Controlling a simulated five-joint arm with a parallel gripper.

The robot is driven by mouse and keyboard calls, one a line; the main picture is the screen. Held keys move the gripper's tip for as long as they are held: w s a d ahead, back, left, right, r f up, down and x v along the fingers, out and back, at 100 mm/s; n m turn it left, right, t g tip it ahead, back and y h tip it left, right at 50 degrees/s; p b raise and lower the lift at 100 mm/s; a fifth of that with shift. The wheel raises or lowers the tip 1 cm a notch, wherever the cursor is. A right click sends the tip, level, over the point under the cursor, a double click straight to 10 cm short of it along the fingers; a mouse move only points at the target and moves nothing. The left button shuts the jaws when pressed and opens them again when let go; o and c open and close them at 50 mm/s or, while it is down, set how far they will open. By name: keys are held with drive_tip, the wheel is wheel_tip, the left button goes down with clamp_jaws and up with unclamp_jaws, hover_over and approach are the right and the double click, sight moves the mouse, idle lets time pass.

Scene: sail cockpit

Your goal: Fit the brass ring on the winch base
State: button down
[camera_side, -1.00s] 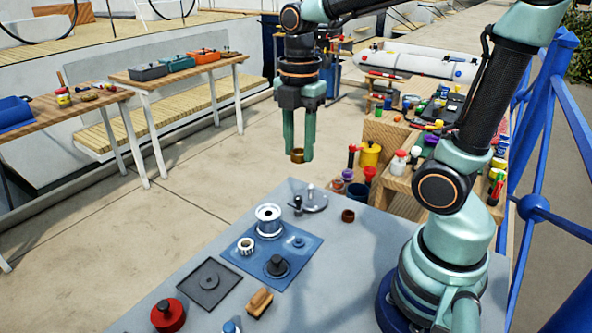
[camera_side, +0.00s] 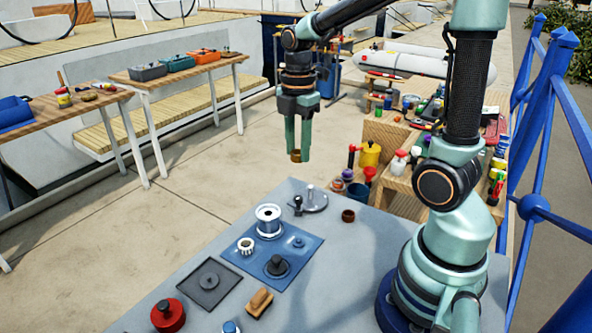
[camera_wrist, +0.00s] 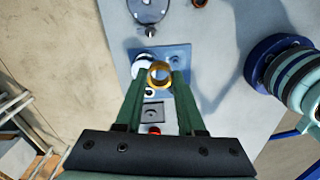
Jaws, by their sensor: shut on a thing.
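In the wrist view the ring (camera_wrist: 159,74) shows between the fingers and hides part of the blue mat. On that mat (camera_side: 310,246) stand a silver drum (camera_side: 268,222), a white toothed piece (camera_side: 245,246), a dark round piece with a raised post (camera_side: 277,266) and a small blue piece (camera_side: 297,242). I cannot tell for sure which is the winch base.
A grey disc with a lever (camera_side: 314,201) and a small brown cup (camera_side: 348,216) lie near the far edge. Crowded wooden shelves (camera_side: 392,180) stand behind the table.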

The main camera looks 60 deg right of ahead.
sight(311, 185)
drive_tip(key=d+f+m, duration=0.1)
drive_tip(key=d+f, duration=0.2)
drive_tip(key=w+d+f+m, duration=0.1)
drive_tip(key=d+f, duration=0.2)
drive_tip(key=d+f+m, duration=0.1)
drive_tip(key=d+f, duration=0.2)
drive_tip(key=shift+w+d+f, duration=0.15)
drive_tip(key=shift+w+f, duration=0.1)
drive_tip(key=shift+w, duration=0.15)
drive_tip(key=shift+f, duration=1.45)
drive_tip(key=shift+f, duration=2.55)
drive_tip(key=shift+c, duration=0.2)
unclamp_jaws()
drive_tip(key=shift+r, duration=0.1)
drive_tip(key=shift+r, duration=4)
